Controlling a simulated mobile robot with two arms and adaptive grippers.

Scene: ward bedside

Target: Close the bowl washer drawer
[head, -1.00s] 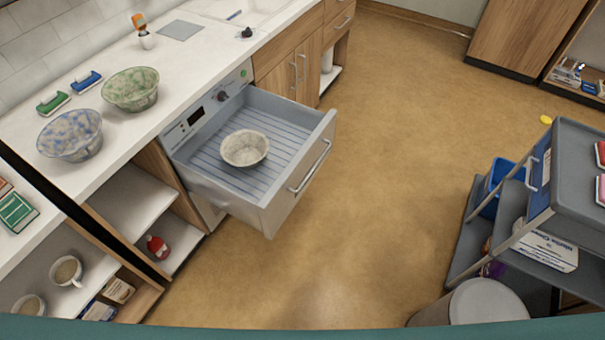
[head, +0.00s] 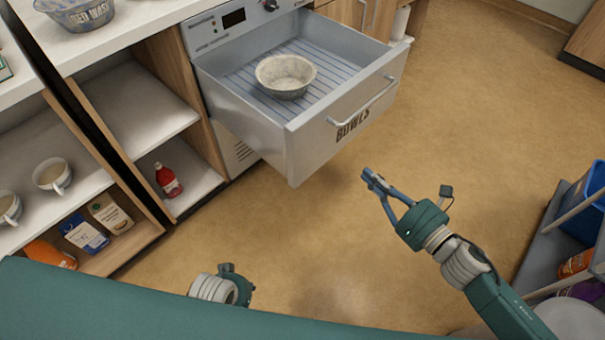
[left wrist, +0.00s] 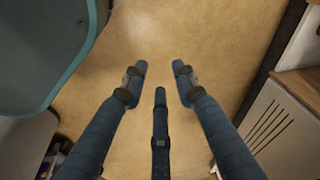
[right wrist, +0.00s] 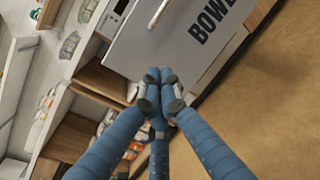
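The bowl washer drawer (head: 300,150) is pulled out under the counter, its front marked "BOWLS" with a silver bar handle (head: 364,102). One speckled pale bowl (head: 285,76) sits upright on its ribbed floor. My right gripper (head: 369,177) is in front of the drawer, below and apart from its handle. In the right wrist view its fingertips (right wrist: 159,76) are together with nothing between them, and the drawer front (right wrist: 170,40) lies ahead. My left gripper shows in the left wrist view, its fingertips (left wrist: 160,70) apart and empty above the floor; in the head view its fingers are hidden.
Left of the drawer is an open shelf with a red bottle (head: 168,180), and further left shelves with cups (head: 52,175) and boxes. A grey cart with a blue bin (head: 582,205) stands at right. The floor (head: 450,110) between is clear.

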